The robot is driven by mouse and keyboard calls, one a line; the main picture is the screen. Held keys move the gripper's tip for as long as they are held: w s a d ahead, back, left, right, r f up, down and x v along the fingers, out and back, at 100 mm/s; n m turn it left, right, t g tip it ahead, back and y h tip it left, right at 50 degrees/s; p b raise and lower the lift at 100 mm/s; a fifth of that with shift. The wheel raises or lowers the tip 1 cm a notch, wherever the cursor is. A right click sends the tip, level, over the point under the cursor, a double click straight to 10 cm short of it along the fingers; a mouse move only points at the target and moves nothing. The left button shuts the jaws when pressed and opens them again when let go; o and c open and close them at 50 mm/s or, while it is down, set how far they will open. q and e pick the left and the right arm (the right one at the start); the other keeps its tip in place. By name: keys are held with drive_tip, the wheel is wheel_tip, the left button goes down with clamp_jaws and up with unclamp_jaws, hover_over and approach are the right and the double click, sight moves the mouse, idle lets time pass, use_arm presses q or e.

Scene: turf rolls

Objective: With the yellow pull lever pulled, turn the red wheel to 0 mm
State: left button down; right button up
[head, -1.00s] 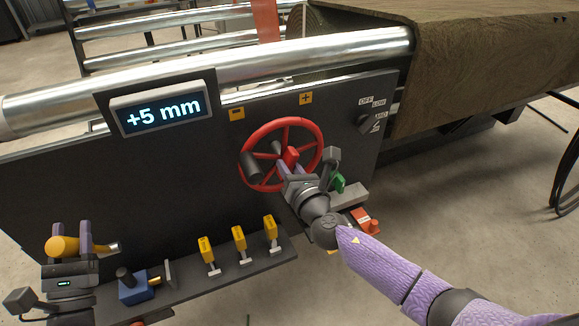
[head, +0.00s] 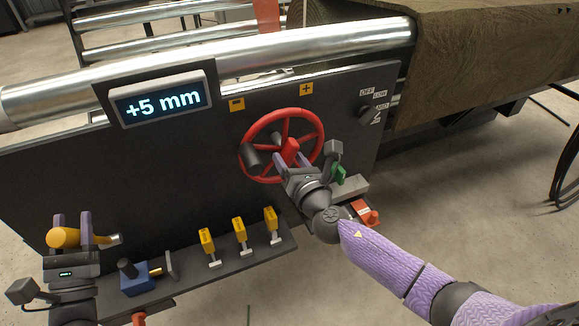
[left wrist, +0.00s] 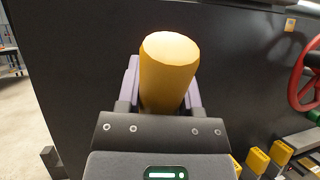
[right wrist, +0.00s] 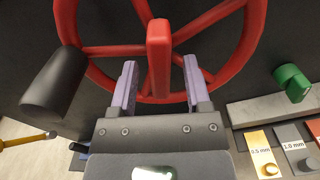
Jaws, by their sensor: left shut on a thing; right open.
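The display (head: 160,101) reads "+5 mm". The red wheel (head: 262,121) is on the dark panel, with a dark knob handle (head: 254,156) at its lower left. My right gripper (head: 288,160) is open in front of the wheel's hub. In the right wrist view its fingers (right wrist: 160,90) stand apart below and either side of the red hub piece (right wrist: 159,55), not closed on it. My left gripper (head: 73,228) is shut on the yellow pull lever (head: 65,238). The yellow grip also shows between its fingers in the left wrist view (left wrist: 168,65).
Three yellow clamps (head: 239,230) and a blue block (head: 136,280) stand on the lower shelf. A green knob (head: 339,175), a red piece (head: 365,213) and a selector (head: 366,114) lie right of the wheel. A steel roller (head: 230,62) runs above the panel.

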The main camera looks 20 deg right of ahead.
drive_tip(key=s, duration=1.1)
drive_tip(key=shift+s, duration=0.2)
drive_tip(key=shift+d, duration=0.1)
